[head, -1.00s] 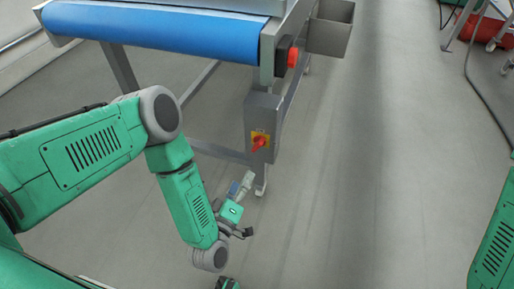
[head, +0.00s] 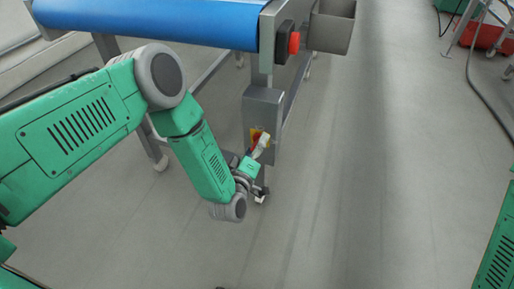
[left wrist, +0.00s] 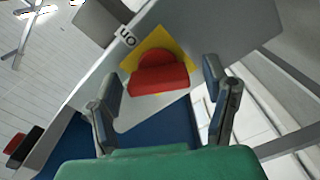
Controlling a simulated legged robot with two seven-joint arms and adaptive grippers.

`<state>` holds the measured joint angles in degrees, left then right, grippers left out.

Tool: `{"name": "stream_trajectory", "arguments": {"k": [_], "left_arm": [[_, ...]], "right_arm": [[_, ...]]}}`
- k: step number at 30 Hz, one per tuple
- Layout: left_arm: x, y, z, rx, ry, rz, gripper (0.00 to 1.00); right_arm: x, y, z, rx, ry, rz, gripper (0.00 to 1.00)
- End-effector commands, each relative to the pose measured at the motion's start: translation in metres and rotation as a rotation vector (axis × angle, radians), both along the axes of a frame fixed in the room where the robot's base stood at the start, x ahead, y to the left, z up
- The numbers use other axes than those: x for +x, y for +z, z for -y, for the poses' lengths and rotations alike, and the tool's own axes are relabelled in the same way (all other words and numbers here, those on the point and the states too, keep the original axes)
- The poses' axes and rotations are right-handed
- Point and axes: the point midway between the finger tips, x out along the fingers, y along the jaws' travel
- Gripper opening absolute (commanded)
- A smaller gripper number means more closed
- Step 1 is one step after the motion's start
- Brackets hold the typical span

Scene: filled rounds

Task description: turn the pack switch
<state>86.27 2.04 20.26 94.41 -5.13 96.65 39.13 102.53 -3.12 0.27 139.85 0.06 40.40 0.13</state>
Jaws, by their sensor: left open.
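The pack switch is a red rotary knob (left wrist: 158,78) on a yellow plate (left wrist: 184,52), set on the front of a grey box (head: 263,103) on the conveyor's leg. In the left wrist view an ON label (left wrist: 126,37) is beside the plate. My left gripper (head: 262,142) is open in front of the switch and partly hides it in the head view. In the left wrist view its two fingers (left wrist: 164,98) stand apart on either side of the knob, with visible gaps. Whether they touch it I cannot tell. My right gripper is out of view.
A conveyor with a blue belt (head: 165,22) stands above and behind the box. A red push button (head: 294,42) and a grey bin (head: 332,26) are at its end.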

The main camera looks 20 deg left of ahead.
Motion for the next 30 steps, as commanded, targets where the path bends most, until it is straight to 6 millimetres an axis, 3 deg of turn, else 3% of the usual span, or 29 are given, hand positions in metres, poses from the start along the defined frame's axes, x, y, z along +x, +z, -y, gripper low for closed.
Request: {"name": "stream_trajectory", "arguments": {"k": [9, 10, 14, 23, 30], "left_arm": [[0.0041, 0.0008, 0.0003, 0.000, 0.000, 0.001, 0.69], [0.0041, 0.0008, 0.0004, 0.000, -0.001, 0.001, 0.65], [0.0039, 0.0006, 0.0003, 0.000, 0.000, 0.000, 0.20], [0.0034, -0.0001, 0.0002, 0.017, 0.000, -0.002, 0.19], [0.0027, 0.0000, 0.0005, 0.126, -0.001, 0.000, 0.19]], "right_arm": [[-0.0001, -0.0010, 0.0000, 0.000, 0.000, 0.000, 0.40], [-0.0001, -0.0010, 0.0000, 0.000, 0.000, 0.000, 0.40], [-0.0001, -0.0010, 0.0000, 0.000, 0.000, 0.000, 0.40], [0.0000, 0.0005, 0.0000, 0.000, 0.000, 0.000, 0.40], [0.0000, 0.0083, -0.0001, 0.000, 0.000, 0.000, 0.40]]}}
